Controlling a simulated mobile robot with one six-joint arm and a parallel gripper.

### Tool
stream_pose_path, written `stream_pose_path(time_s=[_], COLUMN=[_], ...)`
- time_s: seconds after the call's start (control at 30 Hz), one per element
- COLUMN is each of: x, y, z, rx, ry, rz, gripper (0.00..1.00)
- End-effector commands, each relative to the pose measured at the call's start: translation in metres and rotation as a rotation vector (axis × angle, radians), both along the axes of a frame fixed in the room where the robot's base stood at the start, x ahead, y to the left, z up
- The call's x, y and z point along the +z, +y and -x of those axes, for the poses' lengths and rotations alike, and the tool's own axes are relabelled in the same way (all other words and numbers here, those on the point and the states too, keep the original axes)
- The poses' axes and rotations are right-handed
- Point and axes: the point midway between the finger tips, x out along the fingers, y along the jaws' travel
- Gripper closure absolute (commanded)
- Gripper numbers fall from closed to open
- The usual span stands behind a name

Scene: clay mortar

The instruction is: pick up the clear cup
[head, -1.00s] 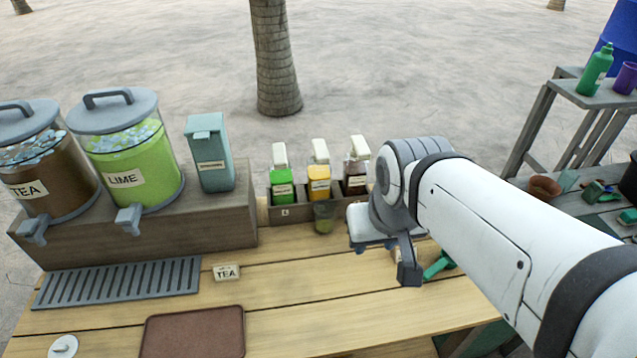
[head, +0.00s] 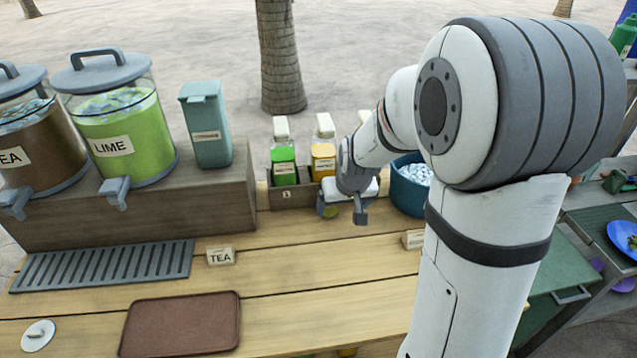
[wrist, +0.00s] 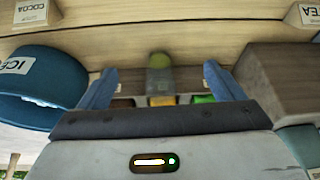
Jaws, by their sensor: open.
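The clear cup (wrist: 159,72) is small and see-through, with a greenish tint. In the wrist view it stands ahead of my open gripper (wrist: 160,82), between the lines of the two blue-grey fingers. In the head view my gripper (head: 342,209) hangs low at the back of the wooden counter, in front of the bottle rack. There the cup (head: 331,212) is mostly hidden behind the fingers. I cannot tell how far it is from the fingertips. The jaws hold nothing.
A teal ice bucket (head: 408,190) stands close right of my gripper. The wooden dispenser stand (head: 130,200) is to the left. Bottles in a rack (head: 291,194) are behind. A TEA sign (head: 221,256) and brown tray (head: 180,324) lie nearer; the counter between is clear.

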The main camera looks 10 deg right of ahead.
Motion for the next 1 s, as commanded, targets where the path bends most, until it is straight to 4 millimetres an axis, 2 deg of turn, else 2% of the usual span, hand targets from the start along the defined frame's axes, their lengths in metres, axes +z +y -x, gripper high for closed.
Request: stream_pose_path(time_s=[0.03, 0.1, 0.2, 0.3, 0.7, 0.9, 1.0], x=[-0.033, -0.057, -0.080, -0.091, -0.093, -0.093, -0.093], y=[-0.001, -0.003, -0.004, -0.005, -0.003, -0.002, -0.001], z=[-0.013, -0.026, -0.039, -0.048, -0.109, -0.123, -0.136], rx=[0.000, 0.001, -0.001, -0.001, 0.000, -0.001, -0.001], ry=[0.003, -0.003, -0.011, -0.017, -0.020, -0.019, -0.020], rz=[0.001, 0.003, 0.007, 0.009, 0.010, 0.009, 0.009], gripper=[0.12, 0.12, 0.12, 0.12, 0.12, 0.12, 0.12])
